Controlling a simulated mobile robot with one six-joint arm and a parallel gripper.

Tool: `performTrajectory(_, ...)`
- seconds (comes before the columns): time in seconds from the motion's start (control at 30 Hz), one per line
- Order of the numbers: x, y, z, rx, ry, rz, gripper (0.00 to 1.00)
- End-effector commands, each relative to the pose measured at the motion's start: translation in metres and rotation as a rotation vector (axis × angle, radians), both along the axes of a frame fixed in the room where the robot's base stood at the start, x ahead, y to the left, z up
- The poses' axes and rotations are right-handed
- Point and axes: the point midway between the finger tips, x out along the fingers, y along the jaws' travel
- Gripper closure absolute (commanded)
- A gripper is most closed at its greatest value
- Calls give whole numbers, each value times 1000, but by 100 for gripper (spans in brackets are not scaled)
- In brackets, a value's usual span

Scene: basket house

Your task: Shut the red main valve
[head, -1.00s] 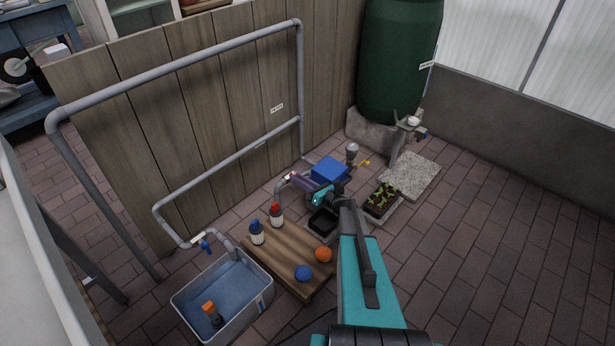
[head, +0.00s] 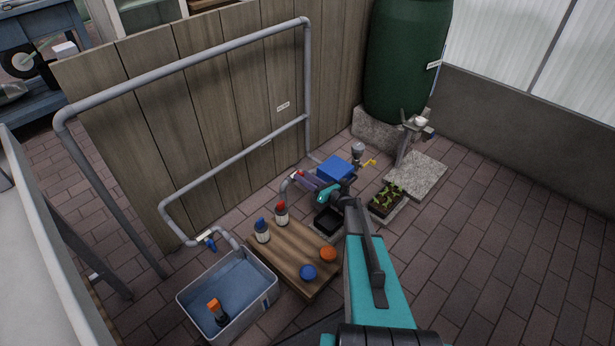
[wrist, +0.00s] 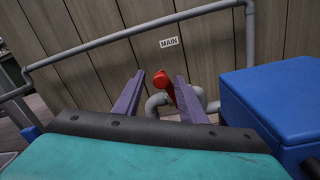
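The red main valve (wrist: 167,73) shows in the wrist view as a red handle on a grey pipe, below a white label reading MAIN (wrist: 169,42). It is small and red in the head view (head: 301,174). My gripper (wrist: 160,80) has its two purple fingers apart, with the red handle showing between their tips, nearer the right finger. I cannot tell whether the finger touches it. Nothing is held. In the head view my gripper (head: 304,179) is low beside the pipe near the wooden wall.
A blue box (head: 335,169) stands close by my gripper, at right in the wrist view (wrist: 272,108). A grey basin (head: 262,298) holds an orange-capped bottle. A blue-handled valve (head: 210,243) sits on the pipe. Open brick floor lies right.

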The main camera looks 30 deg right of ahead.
Motion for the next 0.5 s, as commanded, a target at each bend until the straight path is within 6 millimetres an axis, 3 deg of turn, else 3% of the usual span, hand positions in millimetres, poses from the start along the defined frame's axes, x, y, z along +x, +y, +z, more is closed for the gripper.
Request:
performTrajectory(0.27,-4,-1,0,1,0,0,62)
performTrajectory(0.5,-24,-10,1,1,0,-2,62)
